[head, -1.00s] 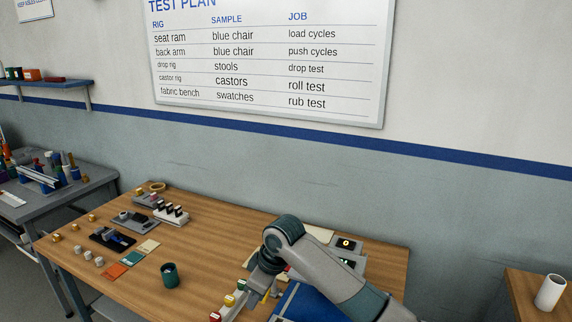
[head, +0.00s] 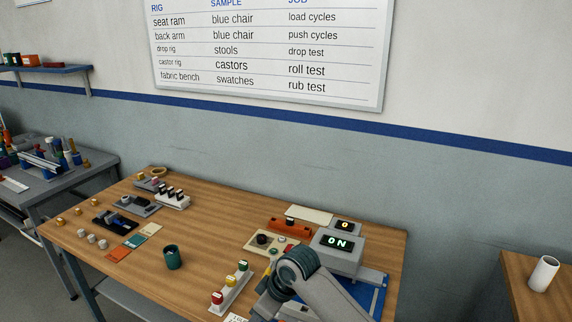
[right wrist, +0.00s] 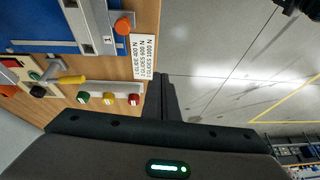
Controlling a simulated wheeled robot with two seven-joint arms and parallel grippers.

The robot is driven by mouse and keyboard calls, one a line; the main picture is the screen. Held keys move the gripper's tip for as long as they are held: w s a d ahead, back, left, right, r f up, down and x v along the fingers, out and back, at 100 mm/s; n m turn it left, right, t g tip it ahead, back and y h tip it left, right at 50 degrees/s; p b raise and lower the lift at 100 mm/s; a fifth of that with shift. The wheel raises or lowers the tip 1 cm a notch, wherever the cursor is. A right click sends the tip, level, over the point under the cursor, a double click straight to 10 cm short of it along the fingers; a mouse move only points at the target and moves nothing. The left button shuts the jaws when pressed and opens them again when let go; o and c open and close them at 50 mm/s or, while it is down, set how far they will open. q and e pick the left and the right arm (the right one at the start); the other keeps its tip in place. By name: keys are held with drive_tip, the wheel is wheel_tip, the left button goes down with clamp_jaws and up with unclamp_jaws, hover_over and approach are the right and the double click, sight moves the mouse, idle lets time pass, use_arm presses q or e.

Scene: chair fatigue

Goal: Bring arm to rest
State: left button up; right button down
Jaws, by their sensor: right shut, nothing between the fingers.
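My right arm (head: 312,282) comes in at the bottom of the head view, bent over the front right of the wooden table. Its gripper is hidden or below the frame there. In the right wrist view my right gripper (right wrist: 163,88) is shut and empty. Its fingers appear beside the table's edge, with floor beyond, and touch nothing that I can see. A box with red, yellow and green buttons (head: 231,290) lies left of the arm; it also shows in the right wrist view (right wrist: 110,95). My left gripper is out of view.
The arm partly covers a blue rig base (head: 370,297). A yellow handle (right wrist: 72,79), an orange knob (right wrist: 123,27) and a printed card (right wrist: 144,57) lie near the gripper.

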drive_tip(key=s+d+f+m+t, duration=0.1)
drive_tip(key=s+d+f+m, duration=0.2)
drive_tip(key=s+d+f, duration=0.4)
drive_tip(key=s+d+f+m+t, duration=0.1)
drive_tip(key=s+d+f+m, duration=0.3)
drive_tip(key=s, duration=0.5)
drive_tip(key=s+d+m+h, duration=0.3)
drive_tip(key=s+d+h, duration=0.2)
drive_tip(key=s+d, duration=1.4)
wheel_tip(320, 180, down, 30)
drive_tip(key=g+b, duration=0.1)
drive_tip(key=b, duration=0.1)
drive_tip(key=s+d+f+g+b, duration=0.1)
drive_tip(key=s+d+f+b, duration=0.1)
drive_tip(key=s+f, duration=1.6)
wheel_tip(320, 180, down, 3)
drive_tip(key=shift+s+d+r+g+b, duration=0.1)
drive_tip(key=shift+s+d+g+b, duration=0.2)
drive_tip(key=shift+d+b, duration=0.1)
